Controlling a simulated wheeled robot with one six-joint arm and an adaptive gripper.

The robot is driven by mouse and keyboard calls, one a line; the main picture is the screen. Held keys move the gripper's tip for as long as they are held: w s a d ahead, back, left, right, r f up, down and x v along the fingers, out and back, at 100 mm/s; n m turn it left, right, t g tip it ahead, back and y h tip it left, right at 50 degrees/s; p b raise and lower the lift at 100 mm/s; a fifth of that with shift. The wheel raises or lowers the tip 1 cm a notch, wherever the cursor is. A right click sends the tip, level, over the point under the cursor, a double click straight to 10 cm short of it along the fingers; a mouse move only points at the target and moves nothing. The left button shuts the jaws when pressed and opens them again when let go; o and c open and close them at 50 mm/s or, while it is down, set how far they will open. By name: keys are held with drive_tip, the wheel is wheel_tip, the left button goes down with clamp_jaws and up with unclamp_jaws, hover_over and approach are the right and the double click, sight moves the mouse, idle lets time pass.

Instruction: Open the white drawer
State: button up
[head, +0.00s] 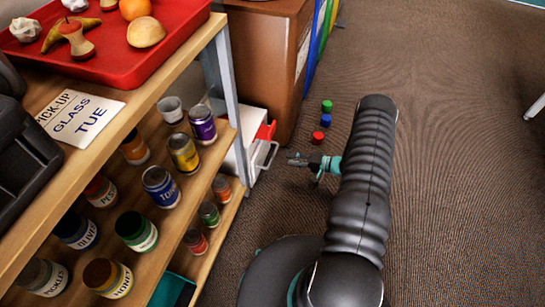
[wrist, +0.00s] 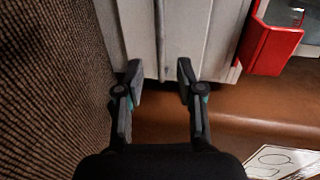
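The white drawer unit (head: 240,157) stands on the floor beside the shelf's metal leg in the head view. Its metal handle (head: 270,156) sticks out toward my gripper (head: 297,160). My gripper is a short way to the right of the handle in that view. In the wrist view my gripper (wrist: 159,72) is open, its two fingers apart with nothing seen held. The pale drawer fronts (wrist: 185,35) lie ahead, with a dark vertical seam between the fingers. I cannot make out the handle clearly in the wrist view.
A red bin (head: 265,131) sits behind the drawer unit, against a brown cabinet (head: 265,55). The wooden shelf (head: 215,148) with several cans is at left. Green, blue and red pieces (head: 318,137) lie on the carpet beyond my gripper.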

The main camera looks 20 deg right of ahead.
sight(273, 156)
drive_tip(key=x, duration=0.9)
clamp_jaws()
